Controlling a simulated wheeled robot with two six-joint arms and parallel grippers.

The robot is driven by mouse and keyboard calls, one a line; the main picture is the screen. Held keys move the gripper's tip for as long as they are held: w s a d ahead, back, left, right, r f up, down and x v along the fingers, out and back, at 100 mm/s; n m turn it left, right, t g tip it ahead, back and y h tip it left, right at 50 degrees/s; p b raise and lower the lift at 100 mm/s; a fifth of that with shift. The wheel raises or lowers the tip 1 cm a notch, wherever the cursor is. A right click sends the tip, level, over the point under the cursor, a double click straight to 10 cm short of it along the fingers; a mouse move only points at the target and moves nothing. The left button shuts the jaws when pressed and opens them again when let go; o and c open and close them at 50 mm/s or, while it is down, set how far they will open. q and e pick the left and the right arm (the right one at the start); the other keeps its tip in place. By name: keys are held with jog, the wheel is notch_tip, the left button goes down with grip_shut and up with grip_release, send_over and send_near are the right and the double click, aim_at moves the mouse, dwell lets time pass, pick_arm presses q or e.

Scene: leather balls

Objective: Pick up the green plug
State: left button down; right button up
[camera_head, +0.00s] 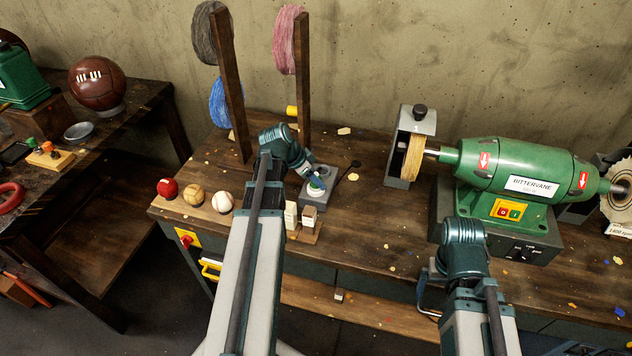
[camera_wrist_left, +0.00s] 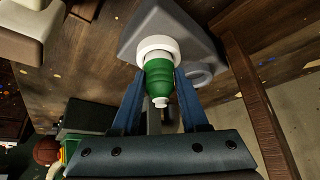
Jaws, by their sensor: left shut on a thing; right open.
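The green plug (camera_wrist_left: 158,80) has a ribbed green body, a white tip and a white ring (camera_wrist_left: 158,46) at its far end. My left gripper (camera_wrist_left: 158,92) is shut on it, with one blue finger on each side. In the head view a little of the green plug (camera_head: 316,184) shows at the grey holder (camera_head: 325,173), partly hidden by my left gripper (camera_head: 308,172). The grey holder (camera_wrist_left: 184,22) is right behind the plug in the left wrist view; I cannot tell whether the plug touches it. My right gripper (camera_head: 430,290) is open, low at the bench's front edge.
A red ball (camera_head: 167,188), a tan ball (camera_head: 194,195) and a white ball (camera_head: 222,202) lie left of my left arm. Cream blocks (camera_head: 292,215) stand near the holder. Wooden posts (camera_head: 302,75) with thread stand behind. The green grinder (camera_head: 515,172) fills the right.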

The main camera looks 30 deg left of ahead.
pick_arm(q)
jog(key=shift+r, duration=0.1)
notch_tip(320, 180, up, 10)
jog(key=p, duration=1)
jog(key=shift+f, duration=0.2)
jog(key=shift+f+b, duration=2.6)
jog(key=shift+b, duration=0.15)
